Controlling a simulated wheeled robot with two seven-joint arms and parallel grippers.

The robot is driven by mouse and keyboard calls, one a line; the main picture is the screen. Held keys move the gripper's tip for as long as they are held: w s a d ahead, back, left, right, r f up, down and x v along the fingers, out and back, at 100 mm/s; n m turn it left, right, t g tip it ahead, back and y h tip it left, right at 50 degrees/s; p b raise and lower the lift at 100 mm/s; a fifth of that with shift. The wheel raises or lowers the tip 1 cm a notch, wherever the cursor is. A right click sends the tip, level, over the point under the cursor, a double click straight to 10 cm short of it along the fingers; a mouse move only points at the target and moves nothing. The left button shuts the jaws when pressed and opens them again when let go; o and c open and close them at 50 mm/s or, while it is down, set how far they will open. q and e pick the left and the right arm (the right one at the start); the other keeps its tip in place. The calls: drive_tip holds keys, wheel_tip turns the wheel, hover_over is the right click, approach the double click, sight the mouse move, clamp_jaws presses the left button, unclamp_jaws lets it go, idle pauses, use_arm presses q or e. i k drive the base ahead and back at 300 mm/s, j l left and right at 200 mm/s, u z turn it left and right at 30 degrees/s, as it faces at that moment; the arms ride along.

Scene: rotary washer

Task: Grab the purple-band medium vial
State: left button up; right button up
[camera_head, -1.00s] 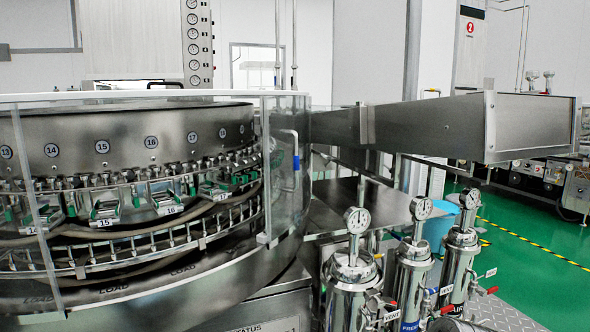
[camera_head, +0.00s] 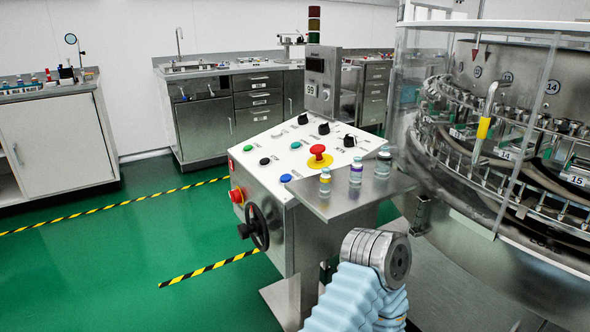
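Several vials stand upright on a metal side shelf (camera_head: 340,205) of the control console. The purple-band vial (camera_head: 356,171) is the middle one. A vial with a yellowish band (camera_head: 325,182) stands to its left, nearer to me. A clear vial with a greenish cap (camera_head: 383,163) stands to its right. Part of my arm, with a light-blue sleeve and a round metal joint, shows at the bottom, apart from the vials. Neither gripper shows in the view.
The console (camera_head: 290,150) has buttons, a red emergency stop (camera_head: 318,155) and a black handwheel (camera_head: 257,227). The glass-guarded rotary washer (camera_head: 500,130) stands close on the right. Green floor (camera_head: 130,255) with yellow-black tape is open at left.

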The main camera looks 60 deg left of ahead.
sight(356, 168)
drive_tip(key=u, duration=1.5)
drive_tip(key=k+z, duration=0.2)
drive_tip(key=z, duration=0.25)
drive_tip(key=k+z, duration=0.25)
drive_tip(key=z, duration=0.2)
